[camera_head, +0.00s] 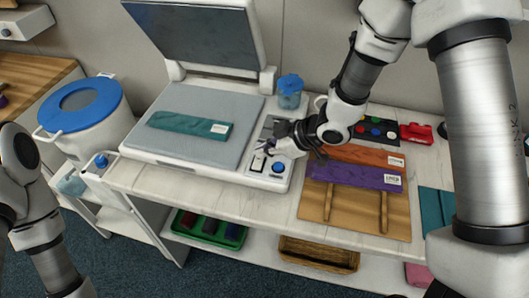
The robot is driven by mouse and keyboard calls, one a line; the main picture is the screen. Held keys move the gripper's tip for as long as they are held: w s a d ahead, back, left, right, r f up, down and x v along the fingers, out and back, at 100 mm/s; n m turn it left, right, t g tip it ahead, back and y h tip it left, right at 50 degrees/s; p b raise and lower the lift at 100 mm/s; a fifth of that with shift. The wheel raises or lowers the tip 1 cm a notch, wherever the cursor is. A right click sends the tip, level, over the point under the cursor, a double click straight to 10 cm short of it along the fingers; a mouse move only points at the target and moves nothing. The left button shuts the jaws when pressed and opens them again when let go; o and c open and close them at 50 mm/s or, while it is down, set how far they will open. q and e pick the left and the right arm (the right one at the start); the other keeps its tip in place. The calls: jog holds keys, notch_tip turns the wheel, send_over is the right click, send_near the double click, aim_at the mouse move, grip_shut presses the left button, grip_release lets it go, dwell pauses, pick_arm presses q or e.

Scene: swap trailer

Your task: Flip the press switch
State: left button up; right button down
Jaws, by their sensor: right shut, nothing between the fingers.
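The white press (150,150) stands on the counter with its lid (195,35) raised. A teal folded cloth (190,125) with a white label lies on its grey pad. The press switch (258,163) is a small light rocker on the control strip at the press's right front, beside a round blue button (279,168). My right gripper (265,149) is shut and empty, over the control strip just behind the switch. I cannot tell whether it touches the switch. My left arm shows at the lower left, its gripper out of frame.
A wooden board (343,212) with purple (355,174) and orange (365,156) cloths lies right of the press. A blue-lidded jar (290,92) stands behind the controls. A white bucket with a blue lid (85,100) stands at left. The counter's front strip is clear.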

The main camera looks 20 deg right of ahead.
jog(key=shift+w+d+f, duration=0.1)
jog(key=shift+w+f, duration=0.05)
jog(key=shift+f, duration=0.25)
jog(key=shift+w+d+f, duration=0.1)
jog(key=shift+f, duration=0.3)
jog(key=shift+s+a+r, duration=0.1)
jog(key=shift+s+r, duration=0.05)
jog(key=shift+s, duration=0.05)
jog(key=shift+w+r+p, duration=0.1)
jog(key=shift+w+p, duration=0.05)
jog(key=shift+p, duration=0.6)
jog(key=shift+f+b, duration=0.3)
jog(key=shift+b, duration=0.1)
jog(key=shift+s+a+r, duration=0.25)
jog(key=shift+s+a, duration=0.15)
jog(key=shift+s, duration=0.3)
